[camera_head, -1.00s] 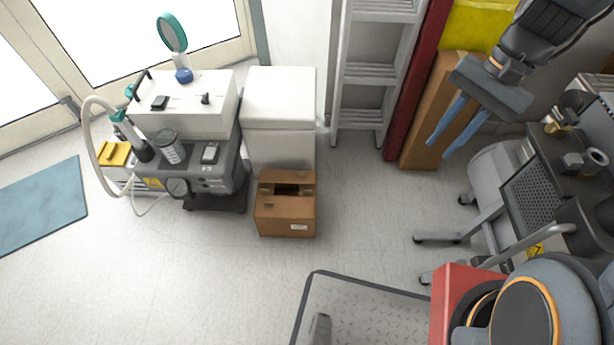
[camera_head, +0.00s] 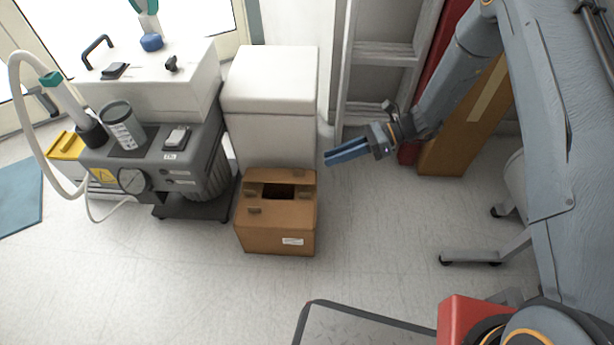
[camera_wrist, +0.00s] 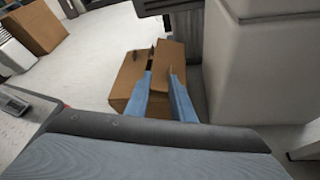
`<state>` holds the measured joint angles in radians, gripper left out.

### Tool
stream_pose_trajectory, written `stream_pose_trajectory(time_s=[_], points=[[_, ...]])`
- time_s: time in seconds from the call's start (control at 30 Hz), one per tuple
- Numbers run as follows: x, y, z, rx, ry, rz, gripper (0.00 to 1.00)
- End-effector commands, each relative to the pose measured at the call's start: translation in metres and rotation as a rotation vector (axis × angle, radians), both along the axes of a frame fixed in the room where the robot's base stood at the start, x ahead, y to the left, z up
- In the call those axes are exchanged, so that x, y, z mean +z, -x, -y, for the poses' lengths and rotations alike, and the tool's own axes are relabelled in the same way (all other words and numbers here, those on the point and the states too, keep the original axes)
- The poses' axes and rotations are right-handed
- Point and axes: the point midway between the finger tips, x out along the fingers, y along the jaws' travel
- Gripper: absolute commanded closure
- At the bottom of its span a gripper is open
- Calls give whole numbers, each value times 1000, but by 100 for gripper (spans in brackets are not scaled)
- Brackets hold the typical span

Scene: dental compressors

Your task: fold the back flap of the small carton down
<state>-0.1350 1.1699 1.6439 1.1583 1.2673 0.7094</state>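The small carton (camera_head: 277,231) is a brown box on the floor in front of a white cabinet. Its top shows a dark opening in the middle. Its back flap (camera_head: 289,177) is at the far edge, by the cabinet, and looks raised. In the wrist view the carton (camera_wrist: 126,80) lies beyond the fingertips, and the back flap (camera_wrist: 171,52) shows behind the right finger. My gripper (camera_head: 328,158) has blue fingers and is to the right of the carton's back edge, apparently above it and not touching. In the wrist view its fingers (camera_wrist: 160,75) are apart with nothing held.
The white cabinet (camera_head: 270,100) stands close behind the carton. A grey compressor unit (camera_head: 165,165) with a hose is to the left. A ladder (camera_head: 382,65) and a tall brown box (camera_head: 465,130) stand at the back right. The floor right of the carton is clear.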

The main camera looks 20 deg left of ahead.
Motion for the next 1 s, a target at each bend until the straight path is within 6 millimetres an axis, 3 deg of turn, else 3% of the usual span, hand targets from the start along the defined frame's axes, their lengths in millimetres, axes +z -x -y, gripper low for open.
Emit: stream_pose_trajectory(time_s=[0.03,0.2,0.7,1.0], points=[[-18,-4,-6,-14,-10,-23,78],[-36,-9,-17,-50,-32,-67,78],[-60,13,-72,-53,-34,-73,78],[-64,18,-84,-55,-33,-71,78]])
